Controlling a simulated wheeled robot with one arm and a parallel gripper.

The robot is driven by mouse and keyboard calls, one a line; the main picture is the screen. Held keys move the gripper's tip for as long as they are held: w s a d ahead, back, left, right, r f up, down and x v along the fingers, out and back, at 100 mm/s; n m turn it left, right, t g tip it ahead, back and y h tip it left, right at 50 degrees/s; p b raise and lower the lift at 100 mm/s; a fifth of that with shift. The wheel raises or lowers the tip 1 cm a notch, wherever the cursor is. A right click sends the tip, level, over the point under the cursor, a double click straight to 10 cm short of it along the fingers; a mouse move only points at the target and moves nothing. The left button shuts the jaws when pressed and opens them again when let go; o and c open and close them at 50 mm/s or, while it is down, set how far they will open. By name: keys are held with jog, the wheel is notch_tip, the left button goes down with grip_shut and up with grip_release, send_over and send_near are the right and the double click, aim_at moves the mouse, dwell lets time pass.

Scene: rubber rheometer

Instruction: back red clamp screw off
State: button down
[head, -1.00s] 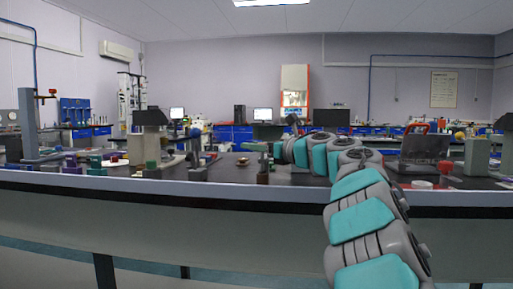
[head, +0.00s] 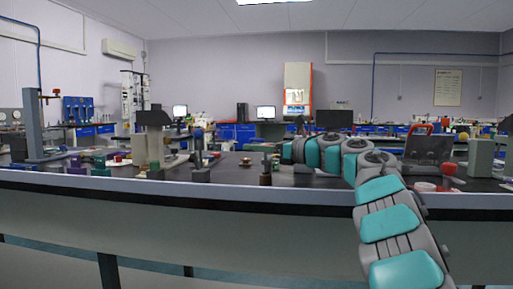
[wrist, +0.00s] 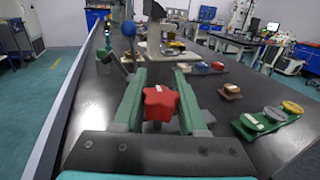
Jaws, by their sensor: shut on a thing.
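In the wrist view, a red star-shaped clamp screw knob (wrist: 160,103) sits between the two long green fingers of my gripper (wrist: 160,78). The fingers are shut on the knob. A grey part shows below it, but most of the screw's shank is hidden. In the head view, my gripper (head: 272,150) is above the bench, near a small dark post (head: 265,178); the held knob cannot be made out there. Another red knob (head: 447,169) stands at the right of the bench in the head view.
A grey stand (wrist: 154,38) and a blue ball (wrist: 129,28) are ahead on the dark bench (wrist: 215,130). A brown block (wrist: 230,90) and a green holder with discs (wrist: 251,127) lie to the right. The bench edge runs along the left.

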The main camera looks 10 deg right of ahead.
jog(key=shift+c, duration=2.2)
grip_release()
jog(key=b+v, duration=0.1)
jog(key=v, duration=0.6)
jog(key=shift+s+d, duration=0.2)
jog(key=shift+d, duration=0.1)
